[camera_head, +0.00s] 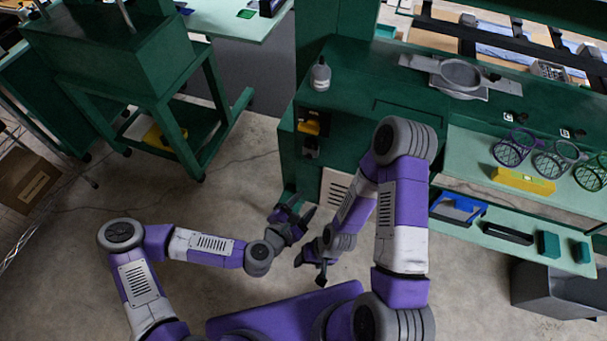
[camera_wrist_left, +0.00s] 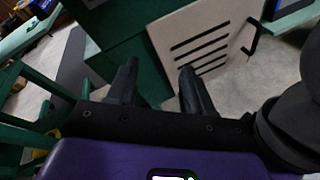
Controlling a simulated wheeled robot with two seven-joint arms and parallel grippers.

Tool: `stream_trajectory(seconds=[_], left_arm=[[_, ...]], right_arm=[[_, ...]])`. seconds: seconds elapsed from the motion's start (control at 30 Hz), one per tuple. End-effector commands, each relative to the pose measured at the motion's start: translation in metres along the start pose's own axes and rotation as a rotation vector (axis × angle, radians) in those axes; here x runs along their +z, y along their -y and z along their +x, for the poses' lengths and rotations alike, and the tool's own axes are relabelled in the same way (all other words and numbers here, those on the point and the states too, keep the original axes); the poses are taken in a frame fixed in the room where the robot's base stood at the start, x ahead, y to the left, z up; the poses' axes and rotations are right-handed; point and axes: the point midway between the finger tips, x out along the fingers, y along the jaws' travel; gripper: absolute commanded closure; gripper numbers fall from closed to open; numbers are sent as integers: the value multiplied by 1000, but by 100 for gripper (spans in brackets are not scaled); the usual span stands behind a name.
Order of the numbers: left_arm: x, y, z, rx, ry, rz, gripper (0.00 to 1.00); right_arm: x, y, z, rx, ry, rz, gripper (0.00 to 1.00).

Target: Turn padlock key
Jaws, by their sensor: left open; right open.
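I cannot clearly make out a padlock or key. A small yellow item (camera_head: 308,127) and a dark, grey-edged item (camera_head: 310,147) are on the end face of the green workbench; either could be a lock, but they are too small to tell. My left gripper (camera_head: 303,205) is open and empty, low in front of that bench end, apart from both items. In the left wrist view its two dark fingers (camera_wrist_left: 158,68) are spread, with a slotted light panel (camera_wrist_left: 205,40) and green cabinet surfaces beyond. My right gripper (camera_head: 310,273) is open and empty, just below the left one.
A grey bottle (camera_head: 320,74) and a grey round fixture (camera_head: 460,77) stand on the bench top. Wire-like round frames (camera_head: 552,165) and a yellow box (camera_head: 523,181) are on the right. A green stand (camera_head: 165,95) is at upper left. Concrete floor lies open between stand and bench.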

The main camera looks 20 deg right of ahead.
Motion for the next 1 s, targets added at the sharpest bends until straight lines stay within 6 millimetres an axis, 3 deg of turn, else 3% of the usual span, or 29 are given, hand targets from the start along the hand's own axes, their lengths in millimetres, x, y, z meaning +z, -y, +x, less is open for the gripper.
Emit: stream_trajectory(seconds=[0.03, 0.1, 0.3, 0.73, 1.0], left_arm=[[8, -7, 3, 73, 55, -137, 49], [24, -27, 0, 165, 120, -298, 49], [42, -61, -8, 292, 221, -534, 49], [51, -83, 46, 300, 227, -546, 49], [54, -88, 59, 298, 227, -545, 49]], right_arm=[[-1, -6, 16, 0, 0, 0, 36], [-1, -9, 24, 0, 0, 0, 36], [-2, -12, 33, 0, -1, 0, 36], [-2, -16, 42, 0, -1, -1, 36], [-2, -16, 44, 0, -1, -1, 36]])
